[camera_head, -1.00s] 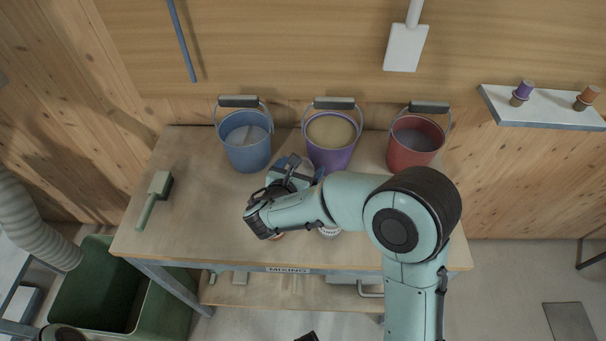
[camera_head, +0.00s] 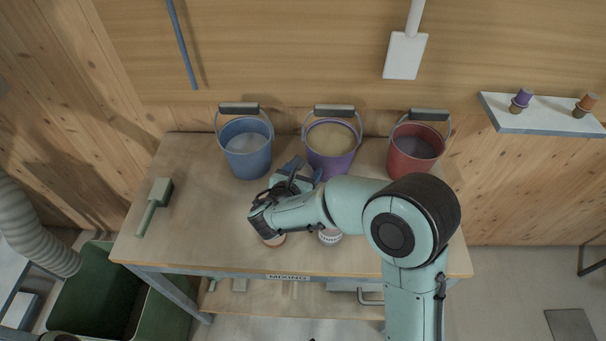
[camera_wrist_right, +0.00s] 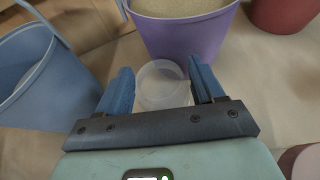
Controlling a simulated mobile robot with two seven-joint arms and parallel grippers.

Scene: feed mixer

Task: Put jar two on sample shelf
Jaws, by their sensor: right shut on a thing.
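My right gripper (camera_wrist_right: 162,92) has its two blue fingers on either side of a clear, round-topped jar (camera_wrist_right: 161,80), shut on it in front of the purple bucket. In the head view the right gripper (camera_head: 300,172) is over the bench, and my arm hides the held jar. No number shows on it. Two other jars stand on the bench near its front edge: one with a pale label (camera_head: 330,237), one partly under my wrist (camera_head: 274,241). My left gripper is not seen.
Blue (camera_head: 246,152), purple (camera_head: 331,145) and red (camera_head: 415,148) buckets with raised handles stand along the back of the bench (camera_head: 200,225). A brush (camera_head: 154,204) lies at its left. The shelf has bare room between its two jars.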

